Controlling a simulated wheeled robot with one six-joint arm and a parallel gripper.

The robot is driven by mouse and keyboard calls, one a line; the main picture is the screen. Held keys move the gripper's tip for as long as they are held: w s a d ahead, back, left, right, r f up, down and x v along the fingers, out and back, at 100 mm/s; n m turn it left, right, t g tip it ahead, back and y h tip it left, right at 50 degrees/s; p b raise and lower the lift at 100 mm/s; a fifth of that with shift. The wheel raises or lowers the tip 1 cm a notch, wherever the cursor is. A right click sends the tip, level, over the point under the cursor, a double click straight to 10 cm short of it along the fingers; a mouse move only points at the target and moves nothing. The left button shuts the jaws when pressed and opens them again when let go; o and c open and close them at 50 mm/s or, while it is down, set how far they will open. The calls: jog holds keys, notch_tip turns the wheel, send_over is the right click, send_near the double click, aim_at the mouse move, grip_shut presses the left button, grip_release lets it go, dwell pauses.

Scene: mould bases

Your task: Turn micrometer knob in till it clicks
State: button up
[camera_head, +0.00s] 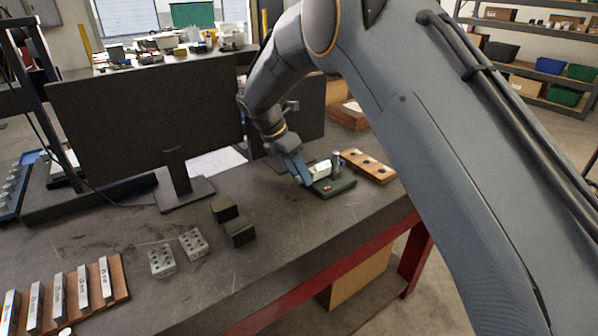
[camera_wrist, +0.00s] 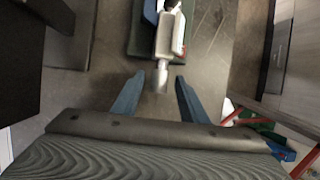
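The micrometer has a white body (camera_head: 321,168) and sits on a dark green base (camera_head: 335,188) near the bench's right end. In the wrist view its body (camera_wrist: 171,35) lies at the top, with the silver knob (camera_wrist: 161,72) pointing down toward my gripper. My gripper (camera_wrist: 159,84) is open, its two blue fingers on either side of the knob's end in the picture. A gap shows on each side. I cannot tell how deep the knob sits between them. In the head view my gripper (camera_head: 304,176) is at the micrometer's left end and hides the knob.
A wooden block with dark holes (camera_head: 368,166) lies just right of the base. A monitor (camera_head: 150,125) stands at left. Dark blocks (camera_head: 238,231), metal blocks with holes (camera_head: 193,243) and a wooden rack of gauges (camera_head: 120,280) lie in front. The bench's red front edge (camera_head: 330,265) is near.

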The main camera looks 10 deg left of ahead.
grip_shut()
jog(key=shift+s+d+m+t+y+b, duration=0.15)
jog(key=shift+t+y+b, duration=0.35)
jog(key=shift+y+b, duration=0.1)
jog(key=shift+s+d+m+t+y+b, duration=0.1)
jog(key=shift+d+m+t+y+b, duration=0.05)
jog(key=shift+t+y+b, duration=0.4)
jog(key=t+y+b, duration=0.1)
jog(key=b, duration=0.2)
jog(key=t+y+b, duration=0.1)
jog(key=b, duration=0.2)
jog(key=shift+s+d+f+m, duration=0.15)
jog(key=shift+d+f+m, duration=0.05)
jog(key=shift+f+m, duration=0.1)
jog(key=t+y+b, duration=0.1)
jog(key=b, duration=0.5)
jog(key=t+y+b, duration=0.1)
jog(key=b, duration=0.5)
jog(key=shift+s+d+f+m+b, duration=0.15)
jog(key=shift+d+f+m+b, duration=0.05)
jog(key=shift+d+m+b, duration=0.1)
jog(key=t+y+b, duration=0.1)
jog(key=b, duration=0.8)
jog(key=m+t+y+b, duration=0.1)
jog(key=b, duration=0.8)
jog(key=shift+s+d+f+t+y, duration=0.15)
jog(key=shift+f+t+y, duration=0.2)
